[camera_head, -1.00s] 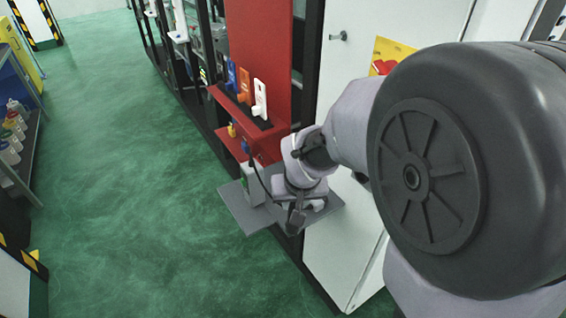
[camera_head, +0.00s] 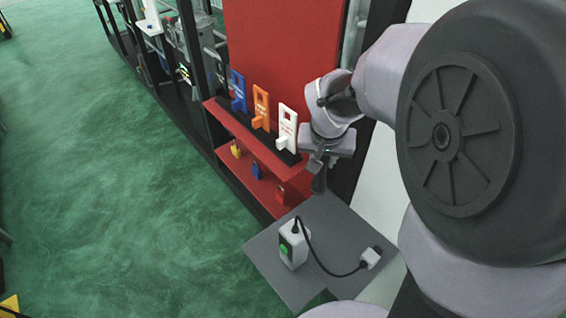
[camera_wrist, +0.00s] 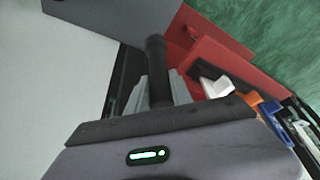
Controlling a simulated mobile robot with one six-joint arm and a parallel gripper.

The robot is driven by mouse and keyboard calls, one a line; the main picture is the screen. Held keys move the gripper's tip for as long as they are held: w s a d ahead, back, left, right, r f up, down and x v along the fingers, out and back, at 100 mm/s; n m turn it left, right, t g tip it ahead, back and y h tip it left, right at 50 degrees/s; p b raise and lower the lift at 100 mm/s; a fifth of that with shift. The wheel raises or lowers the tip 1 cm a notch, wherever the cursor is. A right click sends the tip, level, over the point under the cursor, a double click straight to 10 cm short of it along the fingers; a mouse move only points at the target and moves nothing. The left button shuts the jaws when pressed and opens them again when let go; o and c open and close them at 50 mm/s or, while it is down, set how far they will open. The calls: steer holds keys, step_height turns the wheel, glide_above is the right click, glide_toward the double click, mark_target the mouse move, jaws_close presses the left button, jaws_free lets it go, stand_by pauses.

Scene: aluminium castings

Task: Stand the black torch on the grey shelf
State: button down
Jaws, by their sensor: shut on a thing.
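My gripper (camera_head: 319,166) is shut on the black torch (camera_head: 319,183), which points downward below it at the back edge of the grey shelf (camera_head: 335,220). I cannot tell whether the torch touches the shelf. In the wrist view the torch (camera_wrist: 156,58) stands out from between the fingers of my gripper (camera_wrist: 159,90), and part of the grey shelf (camera_wrist: 105,14) shows at the top. The fingers hide the torch's gripped end.
On the grey shelf stand a white box (camera_head: 293,248) with a green button and a white plug (camera_head: 371,257) joined by a black cable. A red rack (camera_head: 262,150) beside it holds blue, orange and white tags, with padlocks below. The shelf's middle right looks bare.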

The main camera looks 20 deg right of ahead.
mark_target(320, 186)
steer(key=f+b, duration=0.1)
steer(key=f, duration=0.2)
steer(key=f+b, duration=0.1)
steer(key=f, duration=0.2)
steer(key=s+f+b, duration=0.1)
steer(key=f, duration=0.2)
steer(key=shift+s+f+b, duration=0.1)
steer(key=shift+b, duration=0.25)
steer(key=shift+r, duration=0.2)
steer(key=shift+f, duration=0.15)
steer(key=c, duration=1.1)
jaws_free()
steer(key=shift+c, duration=0.2)
